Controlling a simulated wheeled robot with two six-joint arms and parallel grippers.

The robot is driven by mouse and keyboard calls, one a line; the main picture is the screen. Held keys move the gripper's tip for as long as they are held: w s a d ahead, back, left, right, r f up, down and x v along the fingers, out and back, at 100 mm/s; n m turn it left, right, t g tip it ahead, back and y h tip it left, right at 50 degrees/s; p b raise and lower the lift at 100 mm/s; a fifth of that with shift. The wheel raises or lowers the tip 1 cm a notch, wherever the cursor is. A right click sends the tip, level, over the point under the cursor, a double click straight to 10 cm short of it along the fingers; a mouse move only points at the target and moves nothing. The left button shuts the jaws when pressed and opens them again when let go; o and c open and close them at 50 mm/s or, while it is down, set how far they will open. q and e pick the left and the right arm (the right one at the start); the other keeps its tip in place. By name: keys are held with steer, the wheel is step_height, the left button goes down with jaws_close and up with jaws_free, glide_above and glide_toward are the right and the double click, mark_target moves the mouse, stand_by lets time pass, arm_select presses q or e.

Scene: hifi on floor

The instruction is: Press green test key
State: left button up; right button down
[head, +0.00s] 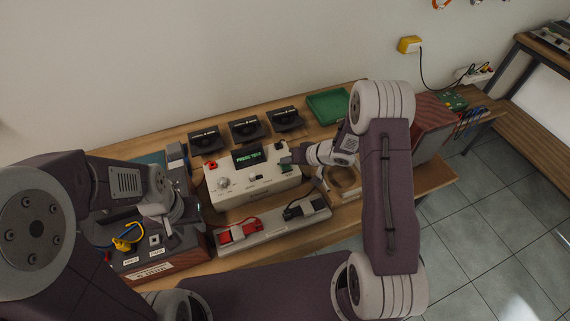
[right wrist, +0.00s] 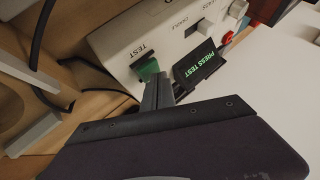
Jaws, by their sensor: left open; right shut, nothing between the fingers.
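The white tester box (head: 228,192) sits on the bench, its dark screen (head: 247,157) reading "PRESS TEST" in green. The green test key (head: 286,168) is at the box's right end. In the right wrist view the key (right wrist: 148,68) stands beside the printed word TEST. My right gripper (head: 288,159) is shut and empty, its fingertips (right wrist: 156,84) right at the key and covering part of it. I cannot tell whether they touch it. My left gripper (head: 172,222) is open over the dark unit at the left, partly hidden by its own arm.
Several black devices (head: 245,129) stand in a row behind the box, with a green tray (head: 328,106) right of them. A grey strip with red and black clips (head: 238,231) lies in front. The left unit (head: 150,262) carries a yellow cable (head: 126,241).

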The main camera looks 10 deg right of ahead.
mark_target(288, 166)
steer(key=shift+f, duration=0.2)
stand_by(0.4)
steer(key=shift+r+p, duration=1)
steer(key=shift+p, duration=0.2)
step_height(288, 166, up, 5)
steer(key=p, duration=0.6)
steer(key=shift+r, duration=0.1)
